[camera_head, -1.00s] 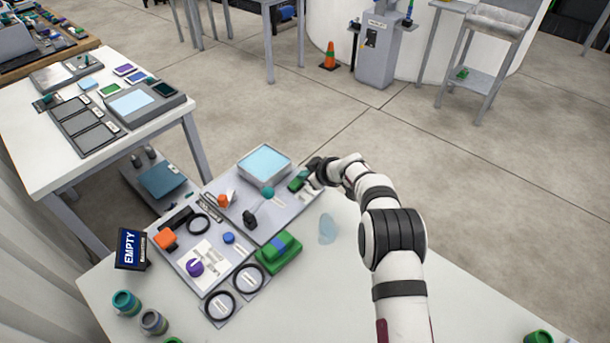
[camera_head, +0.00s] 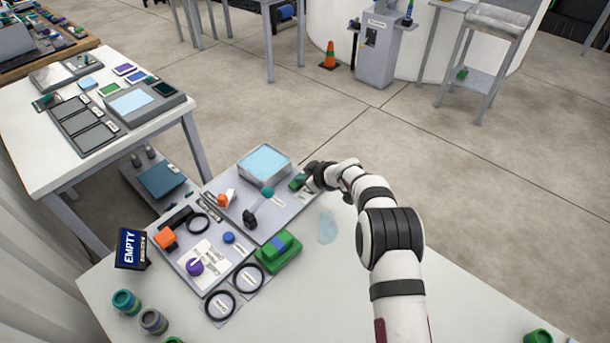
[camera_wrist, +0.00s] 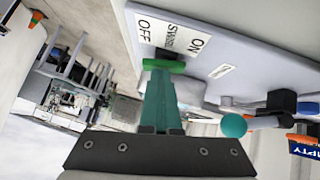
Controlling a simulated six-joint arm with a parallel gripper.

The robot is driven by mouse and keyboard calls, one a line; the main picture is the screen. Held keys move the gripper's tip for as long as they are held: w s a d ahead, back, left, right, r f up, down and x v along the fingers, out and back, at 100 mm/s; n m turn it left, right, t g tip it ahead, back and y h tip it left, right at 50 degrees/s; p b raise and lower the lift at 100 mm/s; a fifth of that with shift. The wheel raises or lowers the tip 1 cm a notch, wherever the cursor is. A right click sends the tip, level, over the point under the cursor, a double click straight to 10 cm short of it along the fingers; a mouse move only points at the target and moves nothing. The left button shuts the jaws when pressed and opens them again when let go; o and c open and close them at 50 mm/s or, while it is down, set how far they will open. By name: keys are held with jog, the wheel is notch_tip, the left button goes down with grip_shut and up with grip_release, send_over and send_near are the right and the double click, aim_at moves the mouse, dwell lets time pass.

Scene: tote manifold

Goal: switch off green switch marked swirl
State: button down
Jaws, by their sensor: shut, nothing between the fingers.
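The green switch (camera_wrist: 163,65) sits on a dark base beside a white label (camera_wrist: 172,38) reading OFF, SWIRL and ON in the wrist view. OFF is at the label's left end and ON at its right. In the head view the green switch (camera_head: 297,182) is at the panel's far right corner. My gripper (camera_wrist: 160,76) is shut, its teal fingers pointing at the switch with nothing held. The tips overlap the switch's near edge; whether they touch is unclear. In the head view my gripper (camera_head: 308,174) is partly hidden by its own wrist. The switch's position is hard to tell.
The grey panel (camera_head: 285,215) also carries a teal-knobbed lever (camera_head: 267,193), an orange switch (camera_head: 228,197) and a blue-topped basin (camera_head: 264,163). A green block (camera_head: 280,252) stands at its near edge. An EMPTY sign (camera_head: 131,249) stands at left.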

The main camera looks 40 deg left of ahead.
jog(key=shift+s+r, duration=0.1)
jog(key=shift+s, duration=0.05)
jog(key=r, duration=0.3)
jog(key=s+r, duration=0.1)
jog(key=shift+d+r, duration=0.25)
jog(key=shift+d, duration=0.05)
jog(key=v, duration=0.9)
jog(key=shift+w+d, duration=0.1)
jog(key=shift+w+r, duration=0.25)
jog(key=shift+w, duration=0.35)
